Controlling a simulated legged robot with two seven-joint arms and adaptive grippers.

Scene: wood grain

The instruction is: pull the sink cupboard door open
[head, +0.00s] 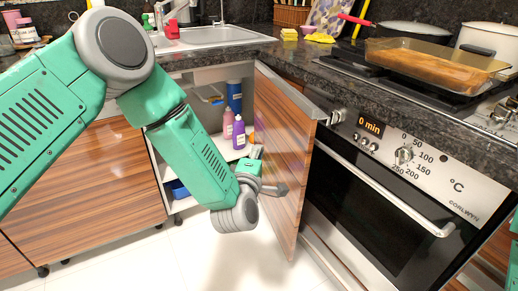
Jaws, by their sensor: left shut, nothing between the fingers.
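The sink cupboard door (283,130) is wood-grained and stands swung well out from the cupboard, toward the oven side. The cupboard's inside shows, with bottles on a white shelf. My left arm reaches down in front of the opening. My left gripper (276,189) is shut and empty, beside the door's inner face at about mid-height. I cannot tell if it touches the door. A small metal part (335,117), perhaps the handle, shows past the door's free top corner. My right gripper is not in view.
Purple bottles (239,134) and a blue container (234,96) stand in the cupboard. The oven (390,190) with its bar handle is close right of the door. A glass baking dish (435,62) sits on the hob above. The pale floor (225,260) below is clear.

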